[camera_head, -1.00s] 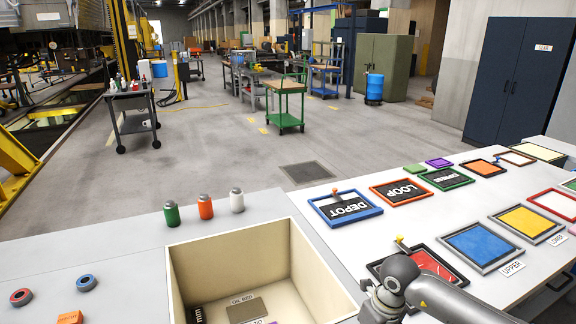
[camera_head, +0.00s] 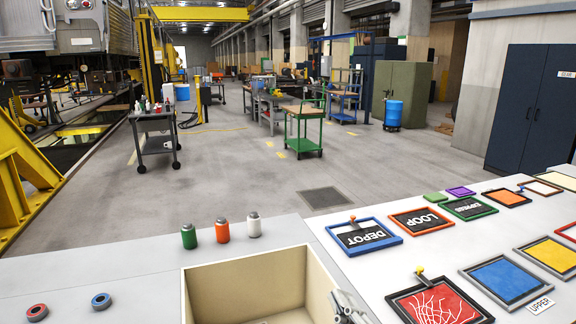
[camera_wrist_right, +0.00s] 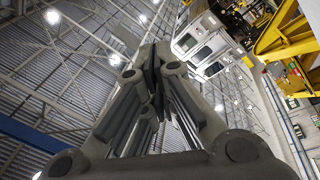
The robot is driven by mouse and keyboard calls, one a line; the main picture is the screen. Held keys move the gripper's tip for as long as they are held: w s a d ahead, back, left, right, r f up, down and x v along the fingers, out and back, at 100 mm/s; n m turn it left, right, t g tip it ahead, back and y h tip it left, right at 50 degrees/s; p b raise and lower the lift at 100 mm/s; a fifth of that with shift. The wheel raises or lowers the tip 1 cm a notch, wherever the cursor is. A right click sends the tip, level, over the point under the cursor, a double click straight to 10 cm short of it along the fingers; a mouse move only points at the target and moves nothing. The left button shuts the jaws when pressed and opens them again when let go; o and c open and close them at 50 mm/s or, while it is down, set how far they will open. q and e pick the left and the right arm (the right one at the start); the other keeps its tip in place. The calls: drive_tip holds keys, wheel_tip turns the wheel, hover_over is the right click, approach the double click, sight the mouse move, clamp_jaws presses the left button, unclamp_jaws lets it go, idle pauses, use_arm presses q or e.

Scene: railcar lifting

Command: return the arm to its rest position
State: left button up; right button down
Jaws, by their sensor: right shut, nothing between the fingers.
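My right gripper (camera_wrist_right: 155,62) is shut and empty in the right wrist view, with its fingers together. Behind it are the roof beams and lamps, so it points upward. In the head view only a small part of the right gripper (camera_head: 350,306) shows at the bottom edge, by the right wall of the cream box (camera_head: 262,262). The rest of the right arm is out of that frame. My left gripper is not in view.
Green, orange and white canisters (camera_head: 221,231) stand behind the box. Framed panels lie on the right table, including DEPOT (camera_head: 364,237), LOOP (camera_head: 419,220) and a red one (camera_head: 437,305). Two rings (camera_head: 101,301) lie at left.

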drive_tip(key=s+d+f+m+g+h, duration=0.4)
drive_tip(key=d+f+m, duration=0.1)
drive_tip(key=f, duration=0.3)
drive_tip(key=s+d+f+m+g+h, duration=0.4)
drive_tip(key=d+f+m, duration=0.1)
drive_tip(key=f, duration=0.3)
drive_tip(key=s+f+m+g+y, duration=0.1)
drive_tip(key=s+f+g, duration=0.3)
drive_tip(key=s, duration=0.5)
drive_tip(key=s+f+m+g+y, duration=0.1)
drive_tip(key=s+f+g, duration=0.35)
drive_tip(key=s, duration=0.35)
wheel_tip(320, 180, down, 26)
drive_tip(key=s, duration=0.2)
drive_tip(key=s+d+f+g, duration=0.2)
drive_tip(key=s+d+f, duration=0.1)
drive_tip(key=s+f, duration=1.4)
drive_tip(key=shift+n, duration=0.4)
